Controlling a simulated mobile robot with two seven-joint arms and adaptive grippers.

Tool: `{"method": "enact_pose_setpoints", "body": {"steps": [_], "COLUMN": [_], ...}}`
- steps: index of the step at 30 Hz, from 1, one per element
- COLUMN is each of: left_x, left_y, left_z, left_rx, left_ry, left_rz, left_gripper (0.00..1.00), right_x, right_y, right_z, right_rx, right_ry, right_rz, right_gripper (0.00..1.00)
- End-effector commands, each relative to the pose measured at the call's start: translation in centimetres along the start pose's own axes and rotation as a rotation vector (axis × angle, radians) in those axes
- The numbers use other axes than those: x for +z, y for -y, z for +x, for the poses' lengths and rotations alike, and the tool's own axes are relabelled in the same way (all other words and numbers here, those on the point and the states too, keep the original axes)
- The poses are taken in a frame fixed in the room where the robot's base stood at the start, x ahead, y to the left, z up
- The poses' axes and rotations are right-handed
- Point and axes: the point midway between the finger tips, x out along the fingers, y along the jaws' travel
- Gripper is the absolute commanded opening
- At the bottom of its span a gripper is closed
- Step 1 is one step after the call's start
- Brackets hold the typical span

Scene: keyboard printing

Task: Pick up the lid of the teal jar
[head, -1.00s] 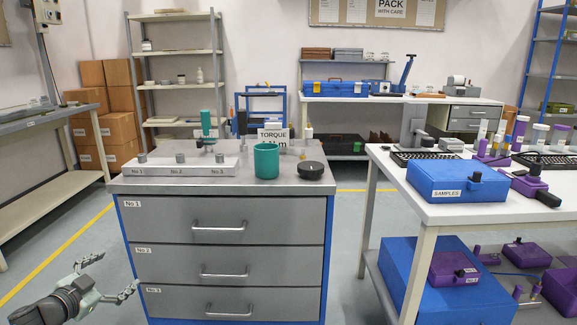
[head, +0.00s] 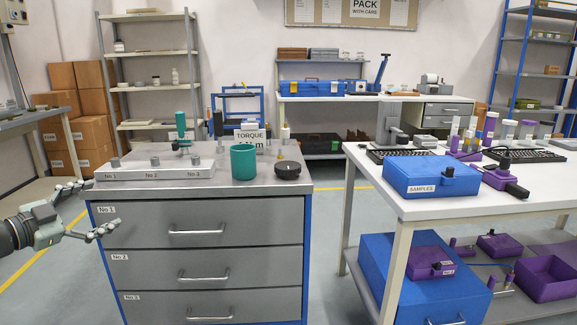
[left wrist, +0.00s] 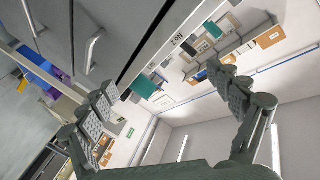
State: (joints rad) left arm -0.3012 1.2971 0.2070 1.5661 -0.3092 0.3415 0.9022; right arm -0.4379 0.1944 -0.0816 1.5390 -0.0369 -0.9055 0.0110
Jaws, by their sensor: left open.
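The teal jar (head: 243,163) stands upright and uncovered on the grey top of the drawer cabinet in the head view. A round black lid with a small knob (head: 287,170) lies flat on the same top, just right of the jar and apart from it. My left gripper (head: 103,207) is open and empty at the left, beside the cabinet's left front edge and below its top, well away from the lid. In the left wrist view the open fingers (left wrist: 172,98) show with nothing between them, and the teal jar (left wrist: 146,86) appears tilted. My right gripper is not in view.
A white block labelled with numbers (head: 150,175) and a teal-handled tool (head: 181,130) stand left of the jar. A torque sign (head: 250,137) is behind it. The cabinet's drawers (head: 200,232) face me. At right is a white table with a blue samples box (head: 431,177).

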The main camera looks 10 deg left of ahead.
Motion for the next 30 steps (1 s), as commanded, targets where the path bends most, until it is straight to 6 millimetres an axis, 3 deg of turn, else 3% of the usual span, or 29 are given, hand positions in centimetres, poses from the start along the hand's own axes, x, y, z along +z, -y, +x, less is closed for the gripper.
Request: {"method": "enact_pose_setpoints", "body": {"steps": [6,13,23,30], "left_x": [-2.9,-3.9,-3.8,-1.2], "left_y": [0.8,0.9,0.9,0.3], "left_z": [0.3,0.4,0.4,0.1], "left_rx": [0.055,0.077,0.074,0.024], "left_ry": [-0.040,-0.054,-0.052,-0.019], "left_rz": [0.029,0.037,0.035,0.008], "left_gripper": [0.91,0.91,0.91,0.91], "right_x": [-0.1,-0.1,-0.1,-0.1], "right_y": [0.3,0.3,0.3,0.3], "right_z": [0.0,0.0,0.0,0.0], "right_rx": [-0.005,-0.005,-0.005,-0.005], "right_ry": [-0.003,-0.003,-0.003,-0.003], "right_rz": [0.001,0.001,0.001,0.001], "right_gripper": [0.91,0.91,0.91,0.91]}}
